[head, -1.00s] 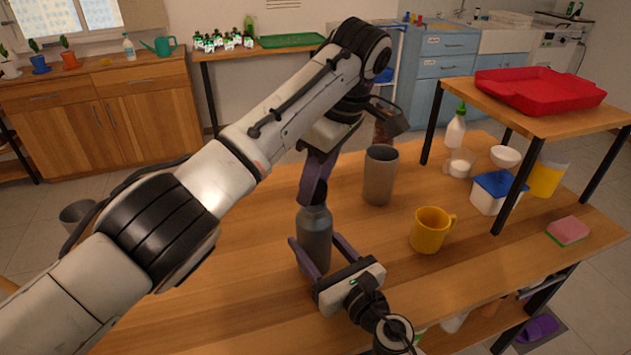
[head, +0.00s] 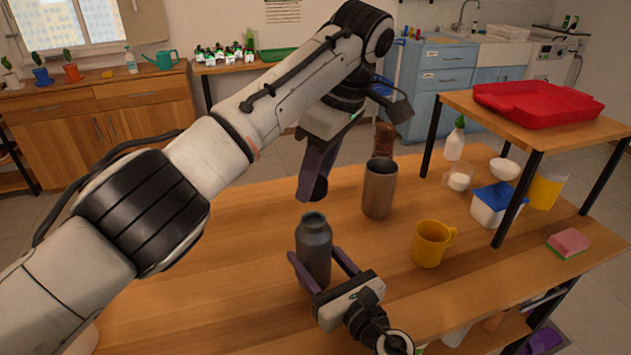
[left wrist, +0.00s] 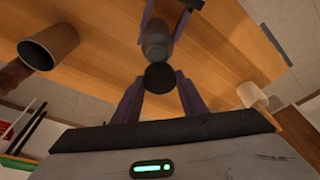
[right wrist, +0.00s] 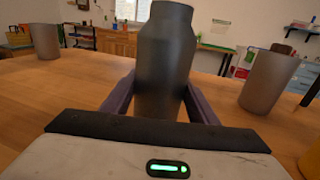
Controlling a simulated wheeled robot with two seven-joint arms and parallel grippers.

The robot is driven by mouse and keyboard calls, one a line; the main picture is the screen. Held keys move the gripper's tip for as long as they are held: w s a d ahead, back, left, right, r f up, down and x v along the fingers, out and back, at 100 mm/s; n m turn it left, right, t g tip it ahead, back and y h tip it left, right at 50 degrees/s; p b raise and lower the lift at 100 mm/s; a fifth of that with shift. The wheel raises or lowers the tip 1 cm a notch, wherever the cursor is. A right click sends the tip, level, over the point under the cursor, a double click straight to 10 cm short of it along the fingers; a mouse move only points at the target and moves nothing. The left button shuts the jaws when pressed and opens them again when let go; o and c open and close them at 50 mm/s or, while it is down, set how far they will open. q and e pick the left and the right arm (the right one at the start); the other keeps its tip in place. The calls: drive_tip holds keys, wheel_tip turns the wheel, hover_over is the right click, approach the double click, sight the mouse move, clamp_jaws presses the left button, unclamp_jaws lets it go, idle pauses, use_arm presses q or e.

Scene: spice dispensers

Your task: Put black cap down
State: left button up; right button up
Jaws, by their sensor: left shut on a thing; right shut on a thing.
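The black cap (head: 320,189) is held between the fingers of my left gripper (head: 317,192), above and apart from the bottle. It also shows as a dark disc in the left wrist view (left wrist: 160,77). The dark grey bottle (head: 314,250) stands upright on the wooden table with its top uncovered. My right gripper (head: 322,280) is shut around the bottle's lower body from the front right. In the right wrist view the bottle (right wrist: 164,60) fills the space between the fingers.
A grey-brown cup (head: 379,192) stands right of the bottle, with a brown pepper-mill-like object (head: 384,139) behind it. A yellow mug (head: 429,244) is further right. A raised shelf with a red tray (head: 537,104) stands at the right. The table (head: 225,265) left of the bottle is clear.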

drive_tip(key=shift+a, duration=0.1)
idle(0.3)
use_arm(q)
drive_tip(key=shift+w+d+f+m, duration=0.15)
drive_tip(key=shift+d+f+m, duration=0.1)
drive_tip(key=shift+m, duration=0.25)
drive_tip(key=s+d+f+m+h, duration=0.3)
drive_tip(key=d+f+m, duration=0.35)
drive_tip(key=m, duration=0.55)
drive_tip(key=s+d+f+m+h, duration=0.3)
drive_tip(key=d+f+m, duration=0.2)
drive_tip(key=d+m, duration=0.5)
drive_tip(key=shift+s+a+f+m, duration=0.1)
drive_tip(key=shift+a+f+m, duration=0.3)
drive_tip(key=shift+f, duration=1.35)
drive_tip(key=shift+s+a+f+m, duration=0.1)
drive_tip(key=shift+a+f+m, duration=0.3)
drive_tip(key=shift+f, duration=1.35)
drive_tip(key=shift+s+a+f+m, duration=0.15)
drive_tip(key=shift+f+m, duration=0.45)
drive_tip(key=shift+f, duration=1.15)
